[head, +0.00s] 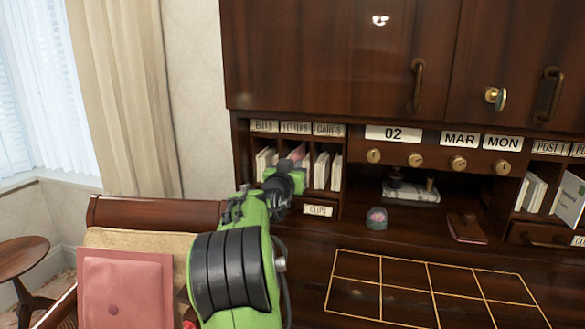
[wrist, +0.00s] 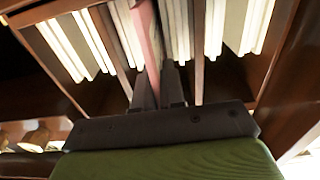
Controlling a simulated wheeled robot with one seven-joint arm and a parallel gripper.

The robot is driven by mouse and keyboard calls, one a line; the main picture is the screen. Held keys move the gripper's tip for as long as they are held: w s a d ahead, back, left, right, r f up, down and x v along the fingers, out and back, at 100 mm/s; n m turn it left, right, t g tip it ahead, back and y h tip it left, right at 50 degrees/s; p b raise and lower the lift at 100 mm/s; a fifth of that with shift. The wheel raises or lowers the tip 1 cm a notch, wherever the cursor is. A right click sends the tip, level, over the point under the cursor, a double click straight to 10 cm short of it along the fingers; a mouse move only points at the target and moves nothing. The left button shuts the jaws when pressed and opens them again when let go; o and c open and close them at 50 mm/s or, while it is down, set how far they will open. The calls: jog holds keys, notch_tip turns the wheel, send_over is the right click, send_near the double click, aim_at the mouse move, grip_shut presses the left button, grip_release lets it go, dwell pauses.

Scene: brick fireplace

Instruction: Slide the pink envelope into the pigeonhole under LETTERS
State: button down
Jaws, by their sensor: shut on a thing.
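The pink envelope (wrist: 149,42) is held edge-on between the fingers of my gripper (wrist: 159,88). In the wrist view it reaches into the middle pigeonhole, between two dividers, with pale papers on both sides of it. In the head view a small part of the envelope (head: 298,152) shows below the LETTERS label (head: 296,128), mostly hidden by my gripper (head: 291,174). How deep its far end sits cannot be seen.
The BILLS label (head: 264,126) and CARDS label (head: 328,130) mark the neighbouring pigeonholes, which hold pale papers. A CLIPS label (head: 318,210) is below. A glass dome (head: 377,218) stands on the desk. A pink, buttoned, flat thing (head: 125,285) rests on the chair.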

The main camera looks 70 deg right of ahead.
jog(key=c, duration=1.1)
grip_release()
jog(key=shift+c, duration=0.2)
jog(key=shift+a, duration=0.1)
jog(key=s+a+b, duration=0.1)
jog(key=s+a, duration=0.1)
jog(key=a, duration=1.3)
jog(key=shift+s+a+f+b, duration=0.15)
jog(key=shift+s+a+b, duration=0.05)
jog(key=shift+a+b, duration=0.1)
